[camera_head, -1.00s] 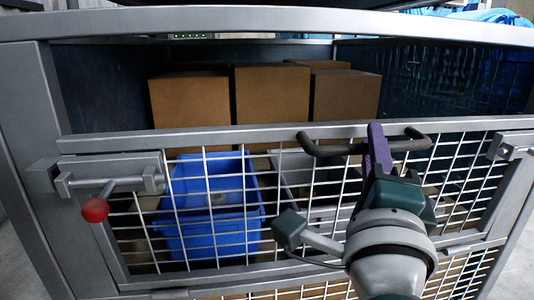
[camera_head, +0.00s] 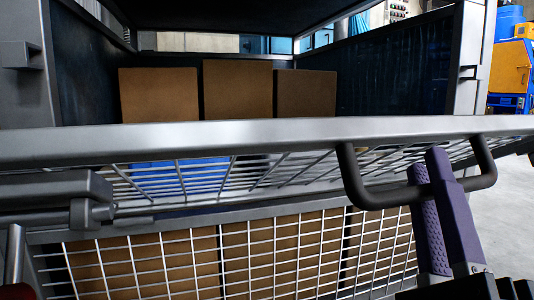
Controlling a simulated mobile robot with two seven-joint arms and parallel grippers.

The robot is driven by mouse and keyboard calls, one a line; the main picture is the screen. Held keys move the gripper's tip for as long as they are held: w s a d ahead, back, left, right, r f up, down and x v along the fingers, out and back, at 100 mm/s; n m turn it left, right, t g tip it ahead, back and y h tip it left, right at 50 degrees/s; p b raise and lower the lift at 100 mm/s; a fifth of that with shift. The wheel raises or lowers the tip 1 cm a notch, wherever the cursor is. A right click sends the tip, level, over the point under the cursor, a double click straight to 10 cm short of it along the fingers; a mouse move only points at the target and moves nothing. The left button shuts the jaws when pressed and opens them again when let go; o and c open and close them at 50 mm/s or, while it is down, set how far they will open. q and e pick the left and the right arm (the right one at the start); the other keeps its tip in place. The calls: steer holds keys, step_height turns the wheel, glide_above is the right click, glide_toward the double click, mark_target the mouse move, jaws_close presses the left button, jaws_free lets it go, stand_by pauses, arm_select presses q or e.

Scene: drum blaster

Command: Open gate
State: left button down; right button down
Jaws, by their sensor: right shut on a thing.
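The gate (camera_head: 260,132) is a grey metal frame with white wire mesh, hinged along its lower side. It is tilted outward, its top bar close to the camera. A black U-shaped handle (camera_head: 365,191) is fixed to the right part of the top bar. My right gripper (camera_head: 440,190) has its purple fingers shut on the handle's right half. The latch (camera_head: 75,212) is at the gate's left end, and part of its red knob (camera_head: 16,291) shows at the bottom left. My left gripper is not in view.
Inside the cage stand several brown boxes (camera_head: 160,95) in a row. A blue crate (camera_head: 165,180) shows through the tilted mesh. Lower fixed mesh (camera_head: 250,258) has more brown boxes behind it. Grey posts (camera_head: 22,70) flank the opening. Clear floor (camera_head: 510,215) lies to the right.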

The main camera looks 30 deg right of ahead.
step_height(320, 180, down, 14)
steer(key=s+m+h+b, duration=0.2)
steer(key=b, duration=0.7)
steer(key=shift+s+a+b, duration=0.2)
steer(key=shift+a+b, duration=0.1)
steer(key=shift+a, duration=0.05)
steer(key=shift+r, duration=0.15)
steer(key=c, duration=0.8)
jaws_free()
steer(key=shift+s, duration=0.1)
steer(key=shift+c, duration=0.2)
steer(key=v, duration=1)
